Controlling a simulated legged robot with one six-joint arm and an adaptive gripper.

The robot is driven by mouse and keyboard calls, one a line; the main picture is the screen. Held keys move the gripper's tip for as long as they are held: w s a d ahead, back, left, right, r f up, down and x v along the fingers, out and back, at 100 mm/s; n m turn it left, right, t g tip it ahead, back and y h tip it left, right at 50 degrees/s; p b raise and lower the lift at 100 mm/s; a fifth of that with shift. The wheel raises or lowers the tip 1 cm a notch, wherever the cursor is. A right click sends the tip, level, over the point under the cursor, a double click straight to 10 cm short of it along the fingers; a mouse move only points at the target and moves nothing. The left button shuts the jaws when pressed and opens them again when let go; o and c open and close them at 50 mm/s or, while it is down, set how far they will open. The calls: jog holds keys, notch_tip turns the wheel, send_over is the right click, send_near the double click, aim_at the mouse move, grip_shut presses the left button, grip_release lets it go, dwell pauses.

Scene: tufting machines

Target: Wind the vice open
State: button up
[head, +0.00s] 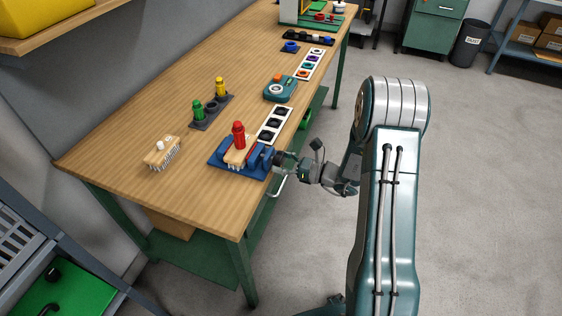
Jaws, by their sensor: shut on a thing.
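The blue vice (222,164) stands near the front edge of the wooden workbench. A wooden brush block (236,157) sits between its jaws, bristles down, with a red peg-like piece (238,134) upright above it. My gripper (278,160) is at the right side of the vice, reaching in from beyond the bench edge. It is shut on the vice's handle end, as far as the view shows; the fingers and the handle are small and partly hidden there. Whether the jaws press on the block cannot be told.
A loose brush (161,153) lies left of the vice. A dark rack (211,112) holds green and yellow pieces. A white strip with dark sockets (273,126) and a teal device (280,89) lie behind the vice.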

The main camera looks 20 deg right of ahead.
jog(key=n, duration=0.5)
jog(key=shift+w, duration=0.1)
jog(key=n, duration=0.6)
jog(key=shift+n, duration=0.4)
jog(key=n, duration=1)
jog(key=shift+f+n, duration=0.15)
jog(key=shift+n, duration=0.25)
jog(key=shift+s, duration=0.2)
jog(key=o, duration=0.9)
jog(key=shift+a, duration=0.1)
jog(key=shift+o, duration=0.2)
jog(key=shift+w, duration=0.1)
